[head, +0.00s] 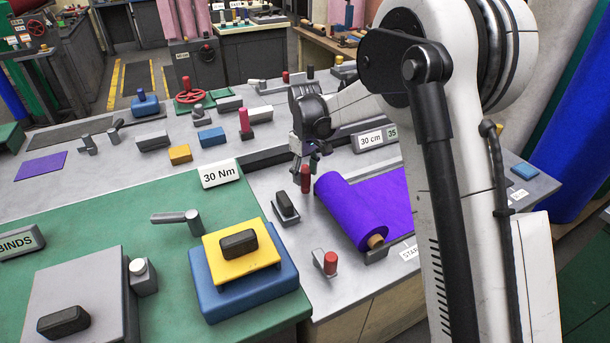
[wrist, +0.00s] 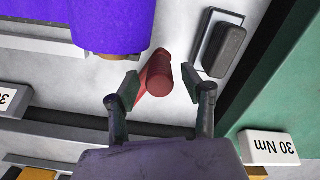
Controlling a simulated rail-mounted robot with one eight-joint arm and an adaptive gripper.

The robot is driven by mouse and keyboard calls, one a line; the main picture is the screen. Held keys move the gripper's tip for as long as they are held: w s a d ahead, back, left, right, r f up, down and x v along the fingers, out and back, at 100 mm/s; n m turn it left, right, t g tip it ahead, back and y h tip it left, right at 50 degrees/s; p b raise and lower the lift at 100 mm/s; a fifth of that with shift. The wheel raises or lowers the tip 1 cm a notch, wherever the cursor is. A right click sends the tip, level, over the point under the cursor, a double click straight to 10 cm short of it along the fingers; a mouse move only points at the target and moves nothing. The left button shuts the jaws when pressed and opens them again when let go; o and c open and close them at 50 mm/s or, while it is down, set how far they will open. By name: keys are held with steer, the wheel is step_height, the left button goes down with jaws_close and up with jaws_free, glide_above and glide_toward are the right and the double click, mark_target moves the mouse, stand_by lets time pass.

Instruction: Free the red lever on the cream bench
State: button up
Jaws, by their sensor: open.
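The red lever (head: 306,180) stands on the pale bench (head: 292,262) just left of the purple felt roll. In the wrist view the red lever (wrist: 157,75) shows as a round red handle with a red base. My gripper (head: 307,160) is above it, pointing down. In the wrist view my gripper (wrist: 163,92) is open, with one finger on each side of the handle. I see gaps between the fingers and the handle. A second red-topped lever (head: 330,263) stands nearer the front on a grey base.
The purple felt roll (head: 348,208) lies close to the right of the lever. A dark grey block on a plate (head: 286,206) sits to its left. A "30 Nm" sign (head: 220,174) and a stacked yellow and blue block (head: 243,285) are on the green mat.

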steer(key=shift+f, duration=0.35)
steer(key=shift+c, duration=0.2)
jaws_close()
